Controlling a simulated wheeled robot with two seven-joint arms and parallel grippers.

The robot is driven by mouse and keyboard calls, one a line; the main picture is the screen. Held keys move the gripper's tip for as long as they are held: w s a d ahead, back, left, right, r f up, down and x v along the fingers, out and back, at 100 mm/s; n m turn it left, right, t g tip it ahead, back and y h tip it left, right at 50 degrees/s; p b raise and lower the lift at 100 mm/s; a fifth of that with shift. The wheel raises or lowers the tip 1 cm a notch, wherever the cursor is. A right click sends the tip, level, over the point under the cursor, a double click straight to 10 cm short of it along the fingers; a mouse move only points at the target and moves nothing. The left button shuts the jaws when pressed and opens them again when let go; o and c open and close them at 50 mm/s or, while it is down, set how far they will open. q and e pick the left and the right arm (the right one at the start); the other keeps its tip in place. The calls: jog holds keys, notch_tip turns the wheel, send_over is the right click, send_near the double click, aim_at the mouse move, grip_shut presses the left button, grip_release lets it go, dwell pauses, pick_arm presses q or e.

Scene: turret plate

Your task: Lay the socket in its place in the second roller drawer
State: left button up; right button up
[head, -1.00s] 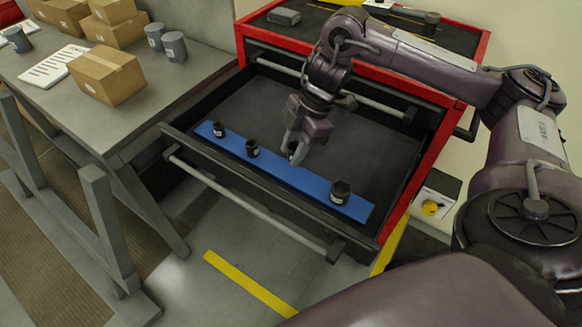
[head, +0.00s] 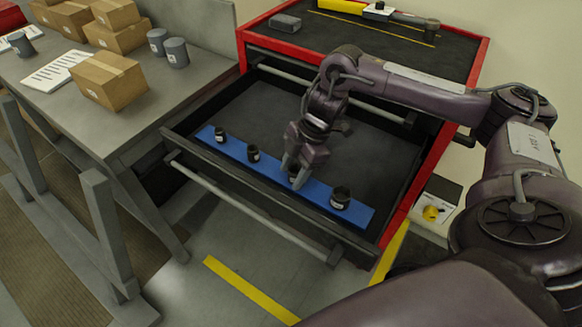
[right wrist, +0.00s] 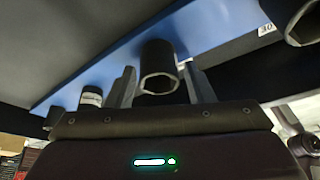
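The dark socket (head: 293,173) stands on the blue strip (head: 320,194) in the pulled-out drawer (head: 270,105), between two of the other sockets. In the right wrist view, the socket (right wrist: 158,72) shows its hexagonal opening. My right gripper (head: 293,172) is down over the strip with one finger on each side of the socket. In the right wrist view, narrow gaps show between the socket and the fingers of the right gripper (right wrist: 160,85), so it looks open around it. The socket's foot is hidden. My left gripper is out of view.
Other sockets stand on the strip: one at the right (head: 340,196), one left of the gripper (head: 253,153) and one at the far left (head: 220,135). The drawer behind the strip is empty.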

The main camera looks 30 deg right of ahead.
jog(key=shift+o, duration=0.3)
jog(key=shift+r, duration=0.1)
jog(key=shift+d+r, duration=0.1)
jog(key=shift+r, duration=0.1)
jog(key=b+v, duration=0.1)
jog(key=v, duration=0.1)
jog(key=shift+d+r, duration=0.2)
jog(key=shift+r, duration=0.1)
jog(key=p+v, duration=0.4)
jog(key=v, duration=0.5)
jog(key=shift+p, duration=0.3)
